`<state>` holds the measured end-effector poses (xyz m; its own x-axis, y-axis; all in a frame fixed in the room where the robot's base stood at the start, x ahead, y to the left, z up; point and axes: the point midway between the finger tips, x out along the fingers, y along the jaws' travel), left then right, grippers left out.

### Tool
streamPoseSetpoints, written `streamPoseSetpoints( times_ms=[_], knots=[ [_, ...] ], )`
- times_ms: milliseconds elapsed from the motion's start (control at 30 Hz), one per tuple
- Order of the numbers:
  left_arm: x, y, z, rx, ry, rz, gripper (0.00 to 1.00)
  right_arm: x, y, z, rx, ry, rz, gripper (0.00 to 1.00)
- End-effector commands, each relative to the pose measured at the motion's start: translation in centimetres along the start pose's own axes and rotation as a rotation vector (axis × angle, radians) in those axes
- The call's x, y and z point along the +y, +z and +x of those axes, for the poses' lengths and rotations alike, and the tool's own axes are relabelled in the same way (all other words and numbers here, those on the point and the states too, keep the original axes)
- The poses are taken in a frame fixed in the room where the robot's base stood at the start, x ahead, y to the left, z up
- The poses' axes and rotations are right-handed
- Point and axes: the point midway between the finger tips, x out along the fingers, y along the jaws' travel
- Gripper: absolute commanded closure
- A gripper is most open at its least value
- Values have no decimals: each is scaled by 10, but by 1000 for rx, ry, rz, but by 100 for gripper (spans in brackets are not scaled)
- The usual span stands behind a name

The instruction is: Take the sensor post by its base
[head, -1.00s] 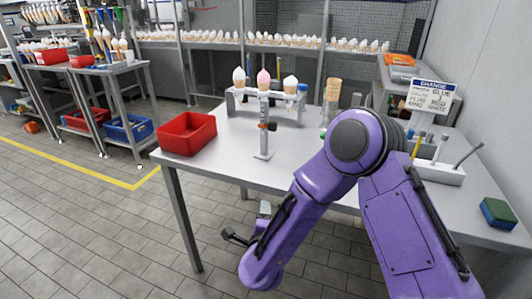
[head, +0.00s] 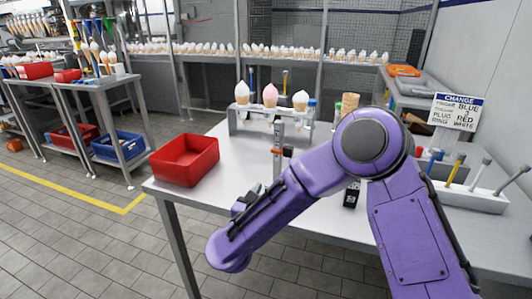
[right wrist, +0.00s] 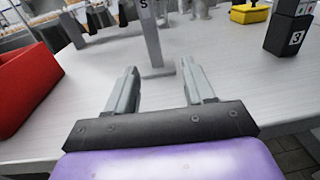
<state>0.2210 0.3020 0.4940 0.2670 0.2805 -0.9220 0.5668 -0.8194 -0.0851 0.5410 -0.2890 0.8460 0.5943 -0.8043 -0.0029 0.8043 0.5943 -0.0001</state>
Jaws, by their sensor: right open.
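The sensor post (head: 277,165) stands upright on the table, a slim grey post with an orange part near its top. Its lower part is hidden behind my right arm in the head view. In the right wrist view the post (right wrist: 150,35) bears an "S" label, and its flat base shows just beyond the fingertips. My right gripper (right wrist: 160,74) is open and empty, its two grey fingers pointing at the post with a gap to the base. In the head view it is mostly hidden by my arm. My left gripper is not in view.
A red bin (head: 187,160) stands left of the post, also at the left of the right wrist view (right wrist: 25,90). A rack (head: 236,122) with cones stands behind. A dark block marked 3 (right wrist: 288,34) and a yellow item (right wrist: 250,14) are to the right. The tabletop between is clear.

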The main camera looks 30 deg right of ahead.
Motion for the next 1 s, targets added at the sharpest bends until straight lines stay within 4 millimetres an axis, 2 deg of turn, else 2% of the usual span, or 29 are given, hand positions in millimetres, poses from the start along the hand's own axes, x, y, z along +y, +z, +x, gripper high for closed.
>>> streamPoseSetpoints(
  times_ms=[133, 300, 467, 700, 967, 1000],
  knots=[
    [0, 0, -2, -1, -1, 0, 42, 0, 1, 8, 1, 0, -1, 47],
    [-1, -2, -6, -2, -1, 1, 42, 1, 1, 40, 1, -1, -2, 47],
    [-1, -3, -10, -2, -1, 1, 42, 2, 2, 59, 0, 1, -2, 47],
    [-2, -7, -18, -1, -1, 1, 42, 4, 4, 100, 1, -1, -4, 47],
    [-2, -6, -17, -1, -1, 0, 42, 4, 3, 106, 0, 2, -4, 47],
    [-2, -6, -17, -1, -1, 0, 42, 4, 3, 106, 0, 1, -4, 53]
  ],
)
